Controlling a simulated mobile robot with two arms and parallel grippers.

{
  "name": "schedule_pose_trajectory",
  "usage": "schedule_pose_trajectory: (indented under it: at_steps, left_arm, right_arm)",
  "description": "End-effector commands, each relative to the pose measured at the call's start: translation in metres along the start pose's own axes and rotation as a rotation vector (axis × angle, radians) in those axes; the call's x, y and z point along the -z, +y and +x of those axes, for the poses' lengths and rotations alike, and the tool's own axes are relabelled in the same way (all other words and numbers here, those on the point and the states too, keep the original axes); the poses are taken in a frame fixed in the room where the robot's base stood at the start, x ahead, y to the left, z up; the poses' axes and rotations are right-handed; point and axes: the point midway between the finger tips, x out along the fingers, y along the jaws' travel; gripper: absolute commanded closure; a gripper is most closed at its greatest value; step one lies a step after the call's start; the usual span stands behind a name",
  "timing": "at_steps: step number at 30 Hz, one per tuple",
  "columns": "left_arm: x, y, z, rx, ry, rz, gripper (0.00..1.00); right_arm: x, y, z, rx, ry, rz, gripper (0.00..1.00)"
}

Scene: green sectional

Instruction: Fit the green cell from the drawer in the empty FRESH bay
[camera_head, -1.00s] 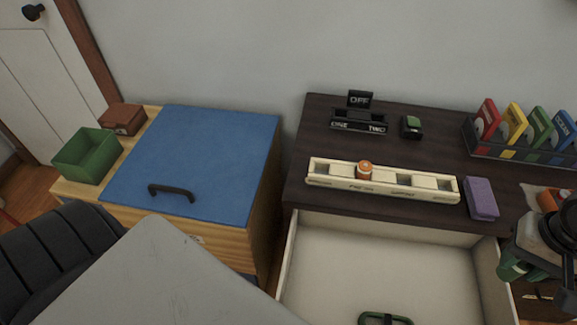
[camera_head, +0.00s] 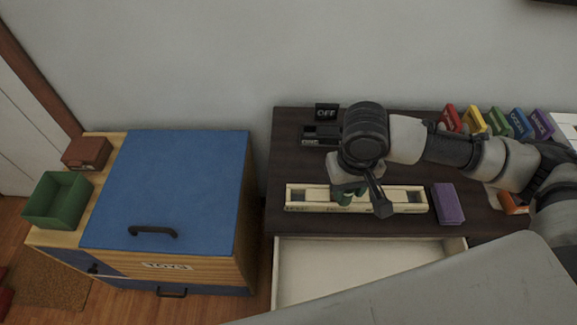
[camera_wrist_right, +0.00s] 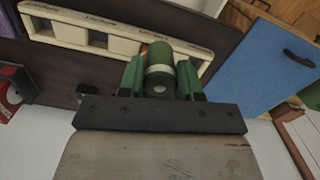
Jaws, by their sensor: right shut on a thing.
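My right gripper (camera_head: 349,198) is over the cream battery tray (camera_head: 308,207) on the dark dresser top. It is shut on the green cell (camera_wrist_right: 160,68), a green cylinder with a pale band, between green fingers in the right wrist view. The cell is at the tray's edge in that view; I cannot tell whether it touches a bay. The tray also shows in the wrist view (camera_wrist_right: 65,28), with open square bays and labels too small to read surely. A sliver of orange shows beside the cell. The gripper hides the tray's middle in the head view. My left gripper is out of view.
The dresser drawer (camera_head: 350,262) stands open below the tray. A purple block (camera_head: 449,204) lies right of the tray. A black OFF sign (camera_head: 326,112) stands behind it. Coloured cards (camera_head: 500,122) stand at back right. A blue-lidded toy chest (camera_head: 170,185) is left.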

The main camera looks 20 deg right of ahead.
Motion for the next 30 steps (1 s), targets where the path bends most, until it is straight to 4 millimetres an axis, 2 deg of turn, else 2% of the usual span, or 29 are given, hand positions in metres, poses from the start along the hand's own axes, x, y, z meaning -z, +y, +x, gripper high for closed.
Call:
schedule_pose_trajectory:
  at_steps: [2,4,10,14,17,24,30]
  left_arm:
    - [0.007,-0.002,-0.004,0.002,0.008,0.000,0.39]
    - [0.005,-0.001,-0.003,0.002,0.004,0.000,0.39]
    - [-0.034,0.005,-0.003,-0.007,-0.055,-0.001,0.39]
    - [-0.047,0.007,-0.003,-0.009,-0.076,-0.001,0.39]
    - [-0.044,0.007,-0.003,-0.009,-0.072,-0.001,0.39]
    - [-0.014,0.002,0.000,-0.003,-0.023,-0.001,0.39]
    - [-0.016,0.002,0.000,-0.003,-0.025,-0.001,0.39]
  right_arm:
    - [-0.001,-0.003,-0.001,0.002,-0.003,0.003,0.93]
    - [0.005,-0.010,0.007,0.003,-0.002,0.004,0.93]
    - [0.038,-0.042,0.034,0.002,0.000,0.005,0.93]
    - [0.058,-0.062,0.051,0.002,0.000,0.004,0.93]
    - [0.069,-0.073,0.061,0.001,0.000,0.004,0.93]
    - [0.078,-0.081,0.076,-0.001,-0.002,0.004,0.93]
    - [0.078,-0.081,0.104,-0.001,0.000,0.003,0.93]
